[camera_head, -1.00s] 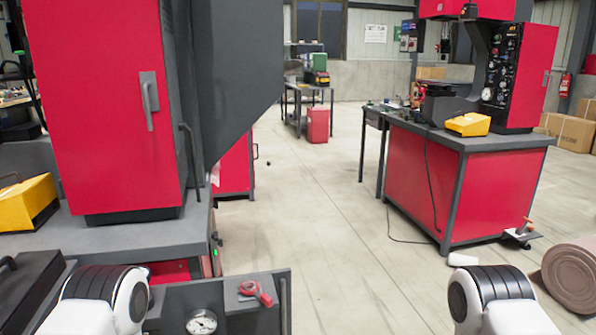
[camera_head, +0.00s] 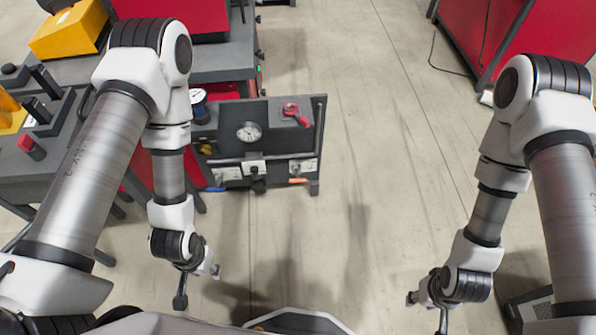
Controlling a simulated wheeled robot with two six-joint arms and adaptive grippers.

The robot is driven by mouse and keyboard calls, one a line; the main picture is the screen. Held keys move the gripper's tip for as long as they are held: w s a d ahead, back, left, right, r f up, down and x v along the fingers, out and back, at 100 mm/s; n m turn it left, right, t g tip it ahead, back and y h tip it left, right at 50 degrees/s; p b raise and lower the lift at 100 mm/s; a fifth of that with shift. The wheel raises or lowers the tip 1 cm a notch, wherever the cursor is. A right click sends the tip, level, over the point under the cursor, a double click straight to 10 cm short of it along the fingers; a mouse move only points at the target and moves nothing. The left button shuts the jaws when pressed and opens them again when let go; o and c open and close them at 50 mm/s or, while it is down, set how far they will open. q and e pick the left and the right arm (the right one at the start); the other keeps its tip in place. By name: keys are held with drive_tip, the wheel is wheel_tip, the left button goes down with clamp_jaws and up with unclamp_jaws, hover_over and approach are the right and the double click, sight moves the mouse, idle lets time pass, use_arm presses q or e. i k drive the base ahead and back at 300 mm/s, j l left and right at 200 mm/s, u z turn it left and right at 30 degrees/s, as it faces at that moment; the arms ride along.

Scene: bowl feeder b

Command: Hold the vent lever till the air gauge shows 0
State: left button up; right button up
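A round white gauge (camera_head: 249,131) sits on the dark panel of the bench end. A red-handled part (camera_head: 296,114) lies on the panel's top right. Low on the panel are a blue handle (camera_head: 215,188) and an orange handle (camera_head: 298,180); I cannot tell which handle is the vent lever. My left gripper (camera_head: 198,285) hangs below and in front of the panel, with fingers apart and empty. My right gripper (camera_head: 427,313) hangs far to the right, apart from everything, also open and empty.
A bar (camera_head: 238,160) runs across the panel front. Dark controls and a red button (camera_head: 30,147) stand at the left, near a yellow box (camera_head: 68,32). A red cabinet (camera_head: 500,40) is at upper right. The floor between my arms is clear.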

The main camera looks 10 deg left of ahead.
sight(297, 180)
drive_tip(key=i+l, duration=0.2)
drive_tip(key=l, duration=0.2)
drive_tip(key=i+l, duration=0.25)
drive_tip(key=l, duration=0.15)
drive_tip(key=i+l, duration=0.2)
drive_tip(key=l, duration=0.2)
